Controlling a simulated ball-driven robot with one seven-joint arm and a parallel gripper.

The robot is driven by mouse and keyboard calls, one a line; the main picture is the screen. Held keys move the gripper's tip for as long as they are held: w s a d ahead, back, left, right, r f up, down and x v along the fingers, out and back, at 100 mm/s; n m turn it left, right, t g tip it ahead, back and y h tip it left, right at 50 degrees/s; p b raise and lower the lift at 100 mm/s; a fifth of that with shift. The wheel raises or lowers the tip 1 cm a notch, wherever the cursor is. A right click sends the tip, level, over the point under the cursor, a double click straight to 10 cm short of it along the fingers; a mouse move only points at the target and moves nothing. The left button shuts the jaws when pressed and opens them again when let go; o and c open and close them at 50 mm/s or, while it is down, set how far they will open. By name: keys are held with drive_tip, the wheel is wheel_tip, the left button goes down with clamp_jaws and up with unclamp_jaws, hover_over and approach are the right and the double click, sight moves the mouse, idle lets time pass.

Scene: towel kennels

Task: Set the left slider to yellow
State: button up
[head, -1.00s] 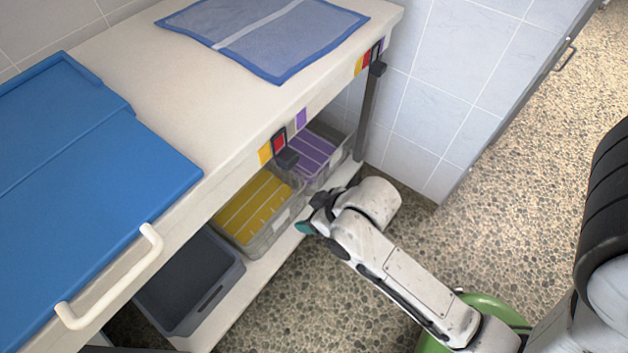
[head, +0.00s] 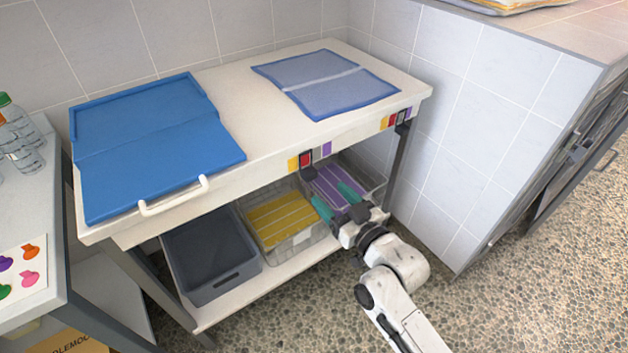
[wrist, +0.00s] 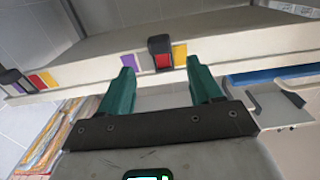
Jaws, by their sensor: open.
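The left slider (head: 306,160) is on the front edge of the white bench. Its dark frame surrounds the red patch, with a dark knob below. The yellow patch (head: 293,164) is to the left of it and the purple patch (head: 326,149) to the right. In the wrist view the order is reversed: the slider (wrist: 160,46) frames red, with yellow (wrist: 180,55) on its right. My gripper (head: 336,199) is open and empty, below and in front of the slider. In the wrist view the slider lies between its two teal fingers (wrist: 160,72), apparently ahead of them.
A second slider (head: 402,128) sits farther right on the bench edge. A blue board (head: 150,150) and towel (head: 325,82) lie on top. A grey bin (head: 210,262), yellow-striped bin (head: 283,222) and purple-striped bin (head: 335,180) stand on the lower shelf. A tiled wall (head: 460,130) is at right.

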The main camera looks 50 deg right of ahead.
sight(313, 177)
drive_tip(key=x, duration=0.8)
drive_tip(key=shift+f, duration=0.1)
drive_tip(key=shift+c, duration=0.3)
drive_tip(key=shift+b, duration=0.3)
clamp_jaws()
